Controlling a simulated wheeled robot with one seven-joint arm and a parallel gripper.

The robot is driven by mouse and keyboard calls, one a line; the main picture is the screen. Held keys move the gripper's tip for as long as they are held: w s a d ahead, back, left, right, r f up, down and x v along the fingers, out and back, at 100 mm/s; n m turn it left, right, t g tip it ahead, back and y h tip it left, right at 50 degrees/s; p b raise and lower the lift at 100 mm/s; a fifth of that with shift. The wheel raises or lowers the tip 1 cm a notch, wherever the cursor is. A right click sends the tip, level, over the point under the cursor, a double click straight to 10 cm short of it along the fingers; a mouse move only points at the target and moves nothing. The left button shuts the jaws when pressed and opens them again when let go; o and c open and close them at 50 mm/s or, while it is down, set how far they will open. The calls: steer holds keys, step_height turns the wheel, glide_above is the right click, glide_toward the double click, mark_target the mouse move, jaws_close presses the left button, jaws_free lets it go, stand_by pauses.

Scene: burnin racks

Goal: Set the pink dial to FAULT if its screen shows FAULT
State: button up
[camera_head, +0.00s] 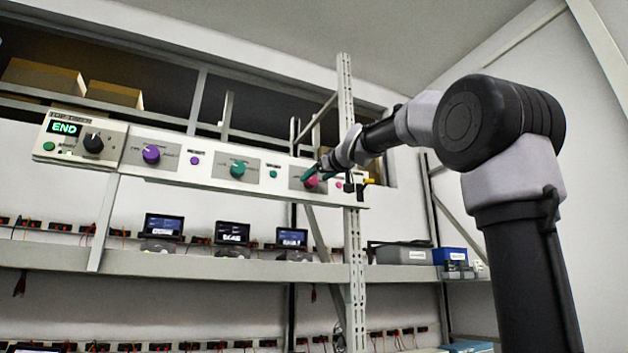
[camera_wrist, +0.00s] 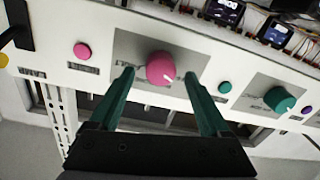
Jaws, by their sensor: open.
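The pink dial (camera_wrist: 161,69) is a round knob with a pale pointer mark on a grey plate of the white control panel (camera_head: 213,178). It also shows in the head view (camera_head: 311,182), partly covered by my gripper. My gripper (camera_wrist: 160,80) is open, with one green finger on each side of the pink dial. I cannot tell whether the fingers touch it. Three small screens (camera_head: 164,224), (camera_head: 232,233), (camera_head: 292,237) stand on the shelf below the panel; their text is too small to read. The position lettering around the dial is blurred.
A teal dial (camera_head: 238,170), a purple dial (camera_head: 151,155) and a black dial (camera_head: 93,143) sit farther left on the panel. A small pink button (camera_wrist: 82,50) is beside the pink dial. A perforated upright (camera_head: 355,270) stands near my gripper.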

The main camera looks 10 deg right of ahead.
steer(key=shift+x, duration=1.05)
jaws_close()
steer(key=shift+m, duration=0.3)
steer(key=m, duration=0.6)
steer(key=shift+f+m, duration=0.1)
steer(key=shift+m, duration=0.2)
steer(key=m, duration=0.6)
steer(key=shift+d+t, duration=0.1)
steer(key=shift+t, duration=0.2)
steer(key=shift+f, duration=0.1)
